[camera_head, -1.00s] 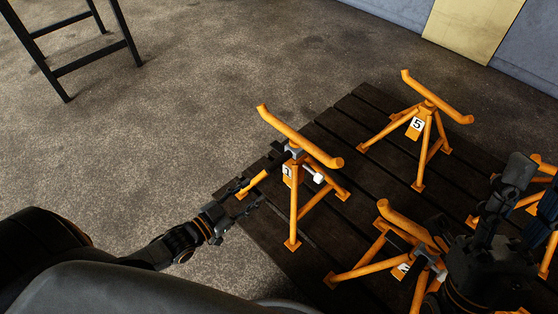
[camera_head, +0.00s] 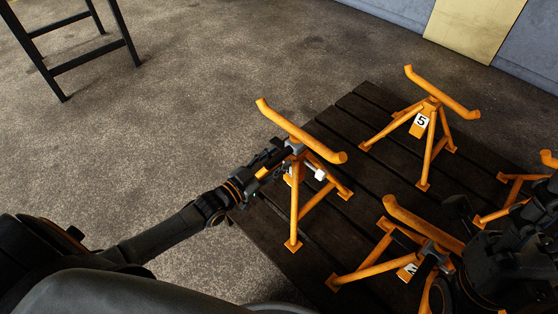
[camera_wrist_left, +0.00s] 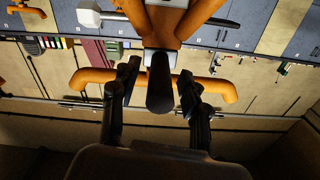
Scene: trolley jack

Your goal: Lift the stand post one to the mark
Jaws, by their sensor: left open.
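Stand one is an orange tripod (camera_head: 295,208) with a curved crossbar (camera_head: 298,130) on top and a grey collar under it. It stands upright on the dark slatted platform. My left gripper (camera_head: 278,155) reaches in from the left at collar height, just under the crossbar, and covers most of the number plate. In the left wrist view the two fingers (camera_wrist_left: 160,88) are open. I cannot make out the mark.
Stand 5 (camera_head: 428,135) is behind to the right on the slatted platform (camera_head: 345,150). Another orange stand (camera_head: 372,268) is in front to the right, close to my right arm (camera_head: 505,265). A further stand is at the right edge.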

